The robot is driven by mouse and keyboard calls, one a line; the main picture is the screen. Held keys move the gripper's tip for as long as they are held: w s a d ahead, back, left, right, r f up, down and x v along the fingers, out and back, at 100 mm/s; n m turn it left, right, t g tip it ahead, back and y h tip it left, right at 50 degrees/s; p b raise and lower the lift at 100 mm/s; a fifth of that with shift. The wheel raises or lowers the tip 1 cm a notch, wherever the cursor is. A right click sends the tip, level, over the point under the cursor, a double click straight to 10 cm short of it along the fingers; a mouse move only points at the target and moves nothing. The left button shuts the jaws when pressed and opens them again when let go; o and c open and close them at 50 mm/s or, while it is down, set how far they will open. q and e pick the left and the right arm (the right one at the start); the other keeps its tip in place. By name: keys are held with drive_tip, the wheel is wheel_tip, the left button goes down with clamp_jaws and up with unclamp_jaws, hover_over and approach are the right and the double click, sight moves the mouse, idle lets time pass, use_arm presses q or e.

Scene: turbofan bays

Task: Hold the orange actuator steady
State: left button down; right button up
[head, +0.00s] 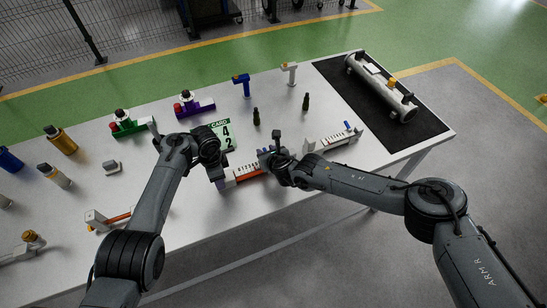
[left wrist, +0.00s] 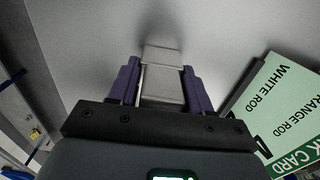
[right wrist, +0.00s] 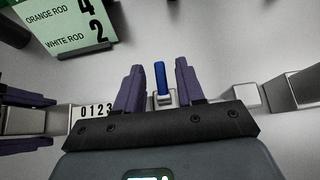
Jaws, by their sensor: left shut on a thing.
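The orange actuator (head: 247,177) lies near the table's front edge, with an orange rod and a numbered scale (right wrist: 95,111). My left gripper (head: 219,181) is shut on its pale grey end block (left wrist: 162,80), at the left end. My right gripper (head: 268,158) is at the other end. In the right wrist view, its open fingers (right wrist: 160,88) stand on either side of the blue lever (right wrist: 161,77), with small gaps. Part of the scale and rod is hidden by the right gripper.
A green card (head: 222,134) reads orange rod 4, white rod 2. A white-rod actuator (head: 335,141) lies to the right, another orange-rod one (head: 112,218) to the left. Tools and cylinders stand behind and left. A silver tube (head: 380,88) lies on a black mat.

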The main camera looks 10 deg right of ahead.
drive_tip(key=v, duration=1.1)
drive_tip(key=shift+s+d+r, duration=0.1)
use_arm(q)
drive_tip(key=shift+c, duration=2.1)
unclamp_jaws()
drive_tip(key=shift+r, duration=0.1)
